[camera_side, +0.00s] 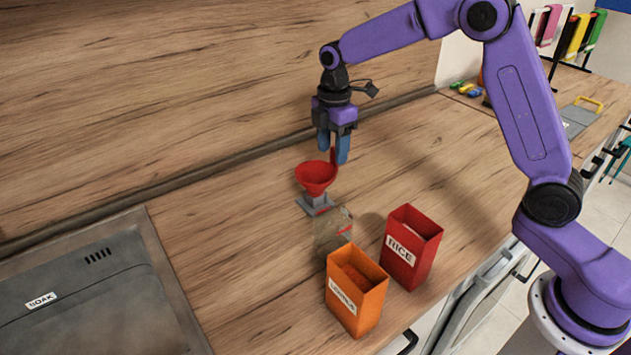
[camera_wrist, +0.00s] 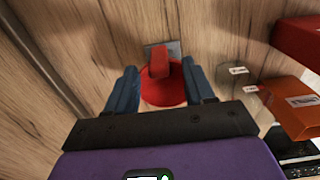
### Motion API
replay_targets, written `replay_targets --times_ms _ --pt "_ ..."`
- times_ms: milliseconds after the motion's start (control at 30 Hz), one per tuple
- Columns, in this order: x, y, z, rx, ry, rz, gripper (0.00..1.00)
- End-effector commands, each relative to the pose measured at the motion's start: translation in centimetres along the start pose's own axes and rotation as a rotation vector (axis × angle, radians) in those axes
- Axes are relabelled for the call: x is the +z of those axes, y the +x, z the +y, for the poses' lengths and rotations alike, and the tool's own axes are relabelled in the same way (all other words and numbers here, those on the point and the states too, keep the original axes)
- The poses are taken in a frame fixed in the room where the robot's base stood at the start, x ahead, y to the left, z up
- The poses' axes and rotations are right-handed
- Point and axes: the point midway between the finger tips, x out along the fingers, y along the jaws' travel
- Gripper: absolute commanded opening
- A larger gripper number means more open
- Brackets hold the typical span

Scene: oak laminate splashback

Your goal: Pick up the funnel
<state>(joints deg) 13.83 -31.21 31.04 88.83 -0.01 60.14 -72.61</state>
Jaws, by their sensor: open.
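The red funnel (camera_side: 316,177) stands upright, wide mouth up, in a small grey stand (camera_side: 317,204) on the wooden counter. A red tab rises from the funnel's rim. My gripper (camera_side: 333,158) is just above the funnel, pointing down, with its blue fingers apart. In the wrist view the funnel (camera_wrist: 162,92) shows between the two fingers of my gripper (camera_wrist: 162,92), with the tab standing up and part of the grey stand behind it. Nothing is held. I cannot tell the exact gap between the fingertips and the tab.
A clear glass jar (camera_side: 332,232) stands close in front of the funnel stand. An orange box (camera_side: 356,293) and a red box labelled RICE (camera_side: 411,247) stand to the right. A sink (camera_side: 95,285) lies at the left. The wooden splashback (camera_side: 180,90) rises behind; counter beyond the funnel is clear.

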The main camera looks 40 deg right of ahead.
Motion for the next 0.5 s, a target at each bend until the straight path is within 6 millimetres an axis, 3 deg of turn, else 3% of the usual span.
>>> replay_targets --times_ms 133,367,400,500 --pt "0.0 1.33 -0.08 -0.002 0.0 -0.001 0.53" --pt "-0.02 1.47 -0.04 0.001 0.0 0.0 0.53" --pt "-0.02 1.47 -0.04 0.0 0.0 0.0 0.5" --pt "-0.02 1.45 -0.04 0.0 0.0 0.0 0.17"
